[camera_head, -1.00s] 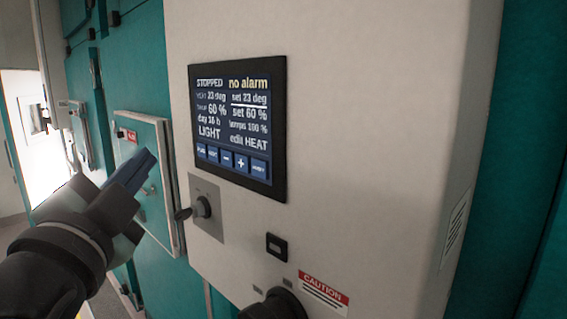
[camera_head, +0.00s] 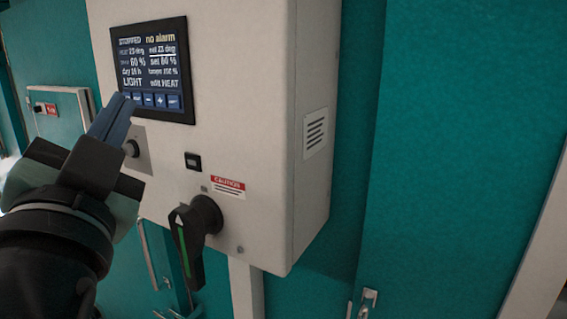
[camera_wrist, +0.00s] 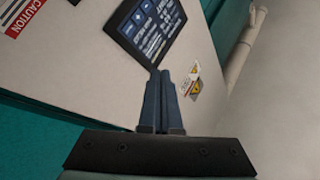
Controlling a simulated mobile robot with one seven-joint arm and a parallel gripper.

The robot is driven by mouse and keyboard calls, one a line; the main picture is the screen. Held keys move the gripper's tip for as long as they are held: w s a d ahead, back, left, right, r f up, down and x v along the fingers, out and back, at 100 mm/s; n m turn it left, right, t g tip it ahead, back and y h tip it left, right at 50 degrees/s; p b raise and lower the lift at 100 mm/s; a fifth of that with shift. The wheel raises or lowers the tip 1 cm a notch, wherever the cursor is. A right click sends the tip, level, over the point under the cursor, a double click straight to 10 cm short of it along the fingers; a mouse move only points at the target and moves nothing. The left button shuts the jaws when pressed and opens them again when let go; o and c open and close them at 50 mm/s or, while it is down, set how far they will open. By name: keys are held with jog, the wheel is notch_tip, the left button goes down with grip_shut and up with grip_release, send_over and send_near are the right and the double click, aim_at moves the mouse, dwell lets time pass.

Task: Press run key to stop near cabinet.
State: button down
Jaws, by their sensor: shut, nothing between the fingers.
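The dark touch screen (camera_head: 155,60) is set in the cream cabinet (camera_head: 235,100). It reads STOPPED and "no alarm", with a row of blue keys (camera_head: 160,100) along its bottom. My gripper (camera_head: 124,98) is shut and empty. In the head view its blue fingertips overlap the left end of the key row, so the leftmost key is mostly hidden; I cannot tell whether they touch it. In the wrist view the shut fingertips (camera_wrist: 160,73) appear just below a corner of the tilted screen (camera_wrist: 155,28).
A small knob (camera_head: 131,148) is below the screen, beside my gripper. A large black rotary handle (camera_head: 195,228) sticks out lower down, under a red caution label (camera_head: 228,184). Teal doors (camera_head: 465,130) stand to the right.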

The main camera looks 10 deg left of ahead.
jog(key=s+d+r+n+t+h+b, duration=0.1)
jog(key=s+d+n+t+h+b, duration=0.1)
jog(key=d, duration=0.8)
jog(key=s+d+r+n+t+h+b, duration=0.2)
jog(key=s+d+t+h, duration=0.1)
jog(key=d, duration=0.7)
jog(key=shift+s+d+n+t+h, duration=0.35)
jog(key=shift+s+h, duration=0.25)
jog(key=shift+s, duration=0.4)
jog(key=shift+w+a, duration=0.1)
jog(key=shift+w, duration=0.05)
